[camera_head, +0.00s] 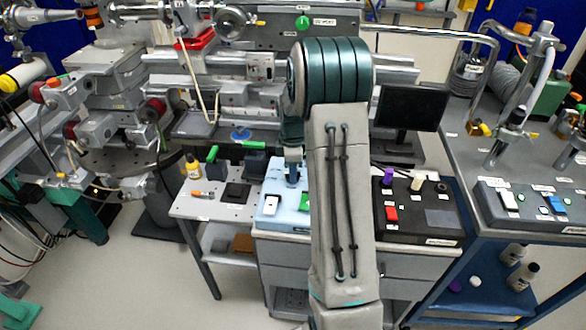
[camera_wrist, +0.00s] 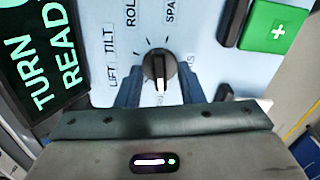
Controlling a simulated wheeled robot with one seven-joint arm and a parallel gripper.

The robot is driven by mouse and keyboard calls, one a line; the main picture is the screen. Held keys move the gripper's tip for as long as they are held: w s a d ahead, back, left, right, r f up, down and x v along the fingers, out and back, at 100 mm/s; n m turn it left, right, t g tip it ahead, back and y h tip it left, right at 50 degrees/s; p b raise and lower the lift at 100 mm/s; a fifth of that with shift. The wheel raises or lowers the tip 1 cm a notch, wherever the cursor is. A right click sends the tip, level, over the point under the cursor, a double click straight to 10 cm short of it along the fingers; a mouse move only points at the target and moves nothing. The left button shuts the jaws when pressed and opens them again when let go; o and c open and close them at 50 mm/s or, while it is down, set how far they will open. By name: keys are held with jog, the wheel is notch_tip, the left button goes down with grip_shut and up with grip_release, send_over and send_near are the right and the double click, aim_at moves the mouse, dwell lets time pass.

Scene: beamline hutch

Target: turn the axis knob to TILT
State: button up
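The axis knob (camera_wrist: 157,66) is a round black knob on a light blue panel (camera_wrist: 195,75), which also shows in the head view (camera_head: 268,190). In the wrist view, its white pointer line points toward the bottom of the picture. The labels LIFT, TILT (camera_wrist: 109,44), ROLL and a partly cut SPA are arranged around it, with TILT to the upper left. My gripper (camera_wrist: 160,80) has one blue finger on each side of the knob; a narrow gap seems to separate them from it. In the head view my arm hides the knob.
A green plus button (camera_wrist: 275,27) and a dark display with green text (camera_wrist: 44,60) flank the knob. In the head view, a black control box (camera_head: 415,205) stands right of my arm and a small side table (camera_head: 215,208) stands left.

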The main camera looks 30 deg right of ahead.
grip_shut()
jog(key=shift+m, duration=0.4)
jog(key=m+b, duration=0.1)
jog(key=m, duration=0.3)
jog(key=shift+m, duration=0.3)
jog(key=m, duration=0.5)
jog(key=shift+m+b, duration=0.3)
jog(key=shift+b, duration=0.05)
jog(key=m, duration=1.2)
jog(key=shift+m+p, duration=0.3)
